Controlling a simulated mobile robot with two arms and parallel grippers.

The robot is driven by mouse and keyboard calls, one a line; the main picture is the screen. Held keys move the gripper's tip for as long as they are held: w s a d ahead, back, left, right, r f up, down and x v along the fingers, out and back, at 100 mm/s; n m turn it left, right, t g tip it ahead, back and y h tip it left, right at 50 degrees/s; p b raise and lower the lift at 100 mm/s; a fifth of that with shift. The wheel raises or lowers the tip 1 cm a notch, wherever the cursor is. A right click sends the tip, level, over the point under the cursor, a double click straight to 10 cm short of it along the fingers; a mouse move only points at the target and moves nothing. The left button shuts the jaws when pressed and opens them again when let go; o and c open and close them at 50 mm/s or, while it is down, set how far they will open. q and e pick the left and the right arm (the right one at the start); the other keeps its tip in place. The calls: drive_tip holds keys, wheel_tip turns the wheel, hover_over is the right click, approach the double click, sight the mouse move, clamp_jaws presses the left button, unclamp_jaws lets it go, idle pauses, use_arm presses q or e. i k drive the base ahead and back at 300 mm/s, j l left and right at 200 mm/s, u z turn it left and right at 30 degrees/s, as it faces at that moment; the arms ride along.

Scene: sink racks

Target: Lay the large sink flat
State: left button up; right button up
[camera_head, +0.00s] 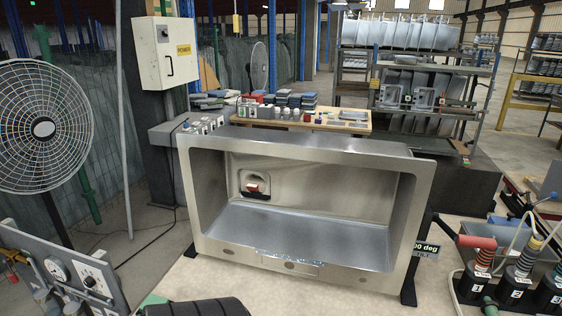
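The large sink (300,160) is a deep brushed-steel basin in the middle of the head view. It stands up on edge with its open side facing me, so I look into its hollow. A small reddish block (253,187) shows in an opening in its back wall. Black supports (409,285) show at its lower corners. A dark sign (425,249) at its right side reads "0 deg", with its left part hidden. A red handle (477,241) on a dark lever is right of the sink. I see neither of my grippers.
Numbered dark units with coiled tops (515,285) stand at lower right. A wooden bench (310,120) and racks (430,90) are behind.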

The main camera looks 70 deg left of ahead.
sight(343, 211)
drive_tip(key=u, duration=2.15)
